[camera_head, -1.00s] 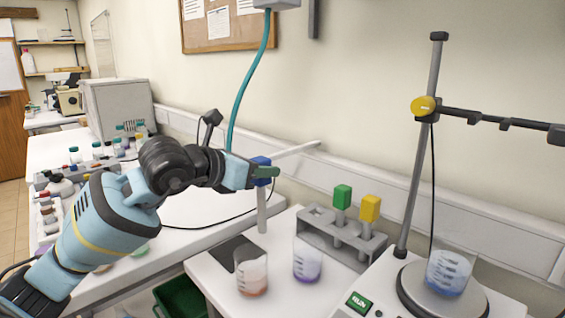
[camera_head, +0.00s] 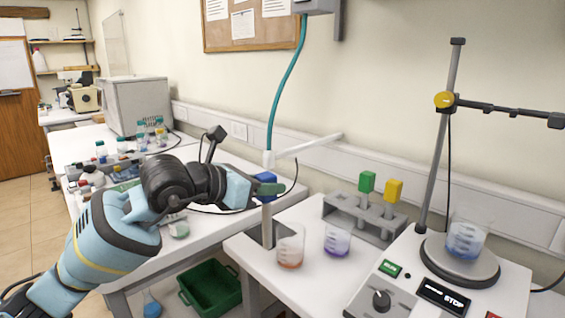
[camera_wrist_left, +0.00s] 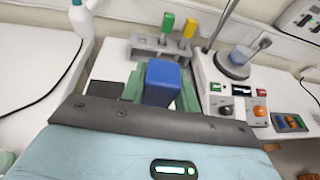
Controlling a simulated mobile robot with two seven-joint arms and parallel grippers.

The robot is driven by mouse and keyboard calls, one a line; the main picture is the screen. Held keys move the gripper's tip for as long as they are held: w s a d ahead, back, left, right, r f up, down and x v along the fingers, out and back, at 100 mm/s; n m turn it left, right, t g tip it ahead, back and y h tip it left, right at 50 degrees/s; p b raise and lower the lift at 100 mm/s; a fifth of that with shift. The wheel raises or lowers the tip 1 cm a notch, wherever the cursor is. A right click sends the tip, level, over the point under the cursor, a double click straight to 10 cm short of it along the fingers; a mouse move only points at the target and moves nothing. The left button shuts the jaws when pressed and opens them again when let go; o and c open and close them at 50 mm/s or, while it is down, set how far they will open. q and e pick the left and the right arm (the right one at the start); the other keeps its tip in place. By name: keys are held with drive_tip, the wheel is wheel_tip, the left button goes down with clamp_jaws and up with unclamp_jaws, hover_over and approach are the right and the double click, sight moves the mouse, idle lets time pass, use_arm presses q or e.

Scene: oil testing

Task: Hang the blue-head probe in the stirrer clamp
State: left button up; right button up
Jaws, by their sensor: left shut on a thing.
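My left gripper (camera_head: 268,188) is shut on the blue-head probe, whose blue head (camera_head: 264,177) shows between its fingers. The probe's grey shaft (camera_head: 267,228) hangs about upright, beside the beaker of orange liquid. In the left wrist view the blue head (camera_wrist_left: 162,82) sits between the green fingers. The stirrer clamp (camera_head: 500,109) is a dark horizontal arm fixed by a yellow knob (camera_head: 444,100) to an upright rod. It is well to the right of the probe and higher in the picture. My right gripper is not in view.
A grey rack (camera_head: 345,218) holds a green-head (camera_head: 367,181) and a yellow-head probe (camera_head: 393,190). Beakers of orange (camera_head: 290,248) and purple liquid (camera_head: 337,241) stand before it. A blue-liquid beaker (camera_head: 466,240) stands on the stirrer plate (camera_head: 460,268). A teal hose (camera_head: 285,85) hangs behind my gripper.

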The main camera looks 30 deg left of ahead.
use_arm(q)
drive_tip(key=s+d+f+m+g+h, duration=0.2)
drive_tip(key=s+d+f+m+h, duration=0.1)
drive_tip(key=s+f, duration=0.3)
drive_tip(key=s+d+f+m+g+h, duration=0.2)
drive_tip(key=s+f, duration=0.5)
drive_tip(key=s, duration=0.4)
drive_tip(key=shift+d+f+m+g+h, duration=0.15)
drive_tip(key=shift+d+m+g+h, duration=0.3)
drive_tip(key=shift+d, duration=0.7)
